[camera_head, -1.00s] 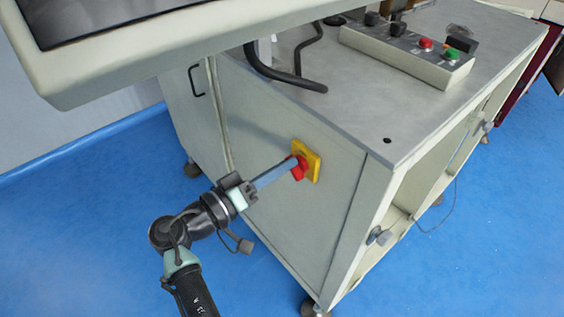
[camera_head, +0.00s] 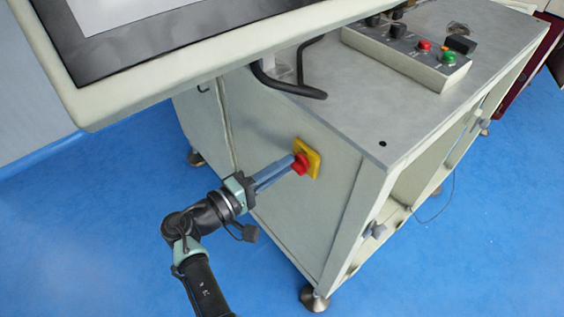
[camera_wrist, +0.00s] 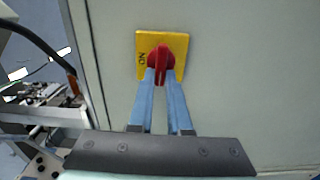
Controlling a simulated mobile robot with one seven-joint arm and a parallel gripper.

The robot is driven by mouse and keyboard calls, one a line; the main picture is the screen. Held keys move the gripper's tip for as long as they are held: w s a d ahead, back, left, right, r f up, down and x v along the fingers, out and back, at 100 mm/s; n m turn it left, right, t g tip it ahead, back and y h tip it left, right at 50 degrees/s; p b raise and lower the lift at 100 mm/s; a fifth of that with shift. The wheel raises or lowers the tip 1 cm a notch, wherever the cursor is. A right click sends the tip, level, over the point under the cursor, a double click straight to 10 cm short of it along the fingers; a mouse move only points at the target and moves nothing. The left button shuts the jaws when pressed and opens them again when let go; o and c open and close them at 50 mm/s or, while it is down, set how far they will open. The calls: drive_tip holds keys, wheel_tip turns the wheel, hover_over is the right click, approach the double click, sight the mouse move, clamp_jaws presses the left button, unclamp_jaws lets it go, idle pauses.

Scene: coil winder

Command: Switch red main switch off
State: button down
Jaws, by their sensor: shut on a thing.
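The red main switch (camera_wrist: 160,62) is a round rotary knob with a raised grip bar, on a yellow square plate (camera_wrist: 181,42) on the cabinet's side panel. In the wrist view the bar stands upright in the picture, and the letters "ON" show on the plate's left part. The red switch (camera_head: 300,164) and yellow plate (camera_head: 314,159) also show in the head view. My gripper (camera_wrist: 161,76) has its two long blue fingers closed on the bar, one on each side. In the head view my gripper (camera_head: 294,165) reaches the switch from the left.
The grey cabinet top (camera_head: 350,108) carries a control box (camera_head: 405,58) with red and green buttons and black knobs. A large monitor (camera_head: 150,75) overhangs at upper left, above my arm. Blue floor (camera_head: 130,200) is clear at left.

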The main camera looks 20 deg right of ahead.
idle(0.3)
drive_tip(key=c, duration=0.9)
unclamp_jaws()
drive_tip(key=shift+o, duration=0.2)
drive_tip(key=v, duration=1.3)
